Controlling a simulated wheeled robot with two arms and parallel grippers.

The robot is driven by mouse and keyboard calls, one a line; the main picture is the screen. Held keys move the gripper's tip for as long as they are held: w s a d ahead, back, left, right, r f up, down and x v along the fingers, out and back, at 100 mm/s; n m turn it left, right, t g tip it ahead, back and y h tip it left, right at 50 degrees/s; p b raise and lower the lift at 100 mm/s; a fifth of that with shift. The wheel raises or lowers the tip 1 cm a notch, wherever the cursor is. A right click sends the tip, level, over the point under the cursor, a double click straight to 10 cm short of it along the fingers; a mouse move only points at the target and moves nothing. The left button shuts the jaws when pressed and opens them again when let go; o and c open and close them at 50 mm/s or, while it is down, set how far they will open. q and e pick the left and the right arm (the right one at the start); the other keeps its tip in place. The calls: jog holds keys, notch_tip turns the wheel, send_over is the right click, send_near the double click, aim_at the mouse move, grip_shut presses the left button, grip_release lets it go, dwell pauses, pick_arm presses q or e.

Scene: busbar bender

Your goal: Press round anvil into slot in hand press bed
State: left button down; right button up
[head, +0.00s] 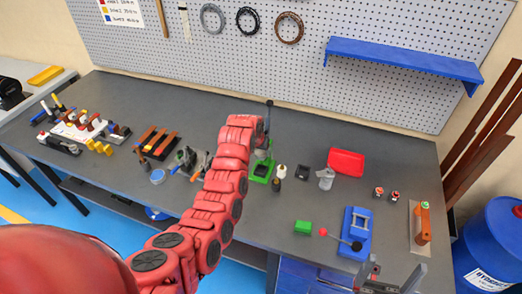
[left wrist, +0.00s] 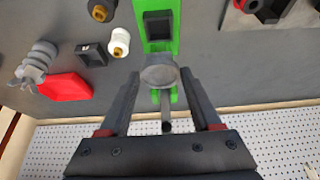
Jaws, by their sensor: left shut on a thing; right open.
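The green hand press (head: 262,168) stands on the bench at the middle, with a dark upright lever behind it. In the left wrist view its green bed has a dark square recess (left wrist: 158,25). My left gripper (left wrist: 160,76) is shut on a round grey piece, which looks like the round anvil (left wrist: 159,76). The piece is between the fingertips, over the green press and apart from the recess in the picture; its height above the bed cannot be told. In the head view my left arm hides this gripper. My right gripper (head: 374,277) is open and empty at the bottom edge.
A black square block (head: 303,172), a grey part (head: 326,179) and a red tray (head: 346,162) lie right of the press. A pegboard (head: 310,90) rises behind.

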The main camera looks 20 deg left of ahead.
pick_arm(q)
jog(key=shift+a+f+b, duration=0.1)
jog(key=shift+a+b, duration=0.05)
jog(key=shift+b, duration=0.2)
jog(key=shift+f, duration=0.25)
jog(key=shift+f+b, duration=1.6)
jog(key=shift+f, duration=0.95)
jog(key=shift+b, duration=0.9)
jog(key=shift+s+f+b, duration=0.1)
jog(key=shift+f+b, duration=1)
jog(key=shift+f, duration=0.5)
grip_release()
